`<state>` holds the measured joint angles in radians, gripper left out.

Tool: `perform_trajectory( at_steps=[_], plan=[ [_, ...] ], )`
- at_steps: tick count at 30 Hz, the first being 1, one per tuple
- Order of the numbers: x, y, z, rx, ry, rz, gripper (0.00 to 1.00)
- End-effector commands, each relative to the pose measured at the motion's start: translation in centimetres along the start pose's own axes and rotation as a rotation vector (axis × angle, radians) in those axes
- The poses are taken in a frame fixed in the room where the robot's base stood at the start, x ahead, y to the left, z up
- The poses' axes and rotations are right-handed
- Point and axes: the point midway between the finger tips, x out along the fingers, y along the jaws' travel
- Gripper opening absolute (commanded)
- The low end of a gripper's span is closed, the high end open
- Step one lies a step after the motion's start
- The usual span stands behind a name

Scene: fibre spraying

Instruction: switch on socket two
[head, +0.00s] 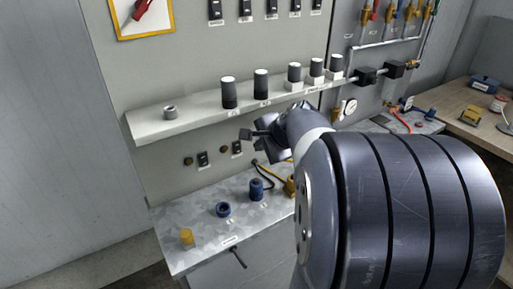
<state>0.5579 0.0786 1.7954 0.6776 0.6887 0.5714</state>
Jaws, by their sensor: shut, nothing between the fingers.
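On the grey wall panel below the shelf are two small round brown sockets, one at the left (188,161) and one further right (223,149). Each has a small black switch to its right, the left switch (203,158) and the right switch (237,147). I cannot read any label saying which socket is two, nor how the switches are set. My gripper (251,138) is shut and empty, beside and slightly above the right switch in the picture. I cannot tell whether it touches the panel. My arm hides the panel further right.
A shelf (150,123) with several black, white-topped cylinders runs just above my gripper.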

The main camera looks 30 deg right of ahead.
Motion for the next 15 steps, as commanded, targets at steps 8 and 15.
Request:
perform_trajectory(
  at_steps=[8, 15],
  plan=[
    [-0.3, 0.04, 0.0, 0.0, -0.001, 0.001, 0.0],
    [0.29, 0.77, 0.0, -0.003, -0.001, 0.019, 0.0]
  ],
)
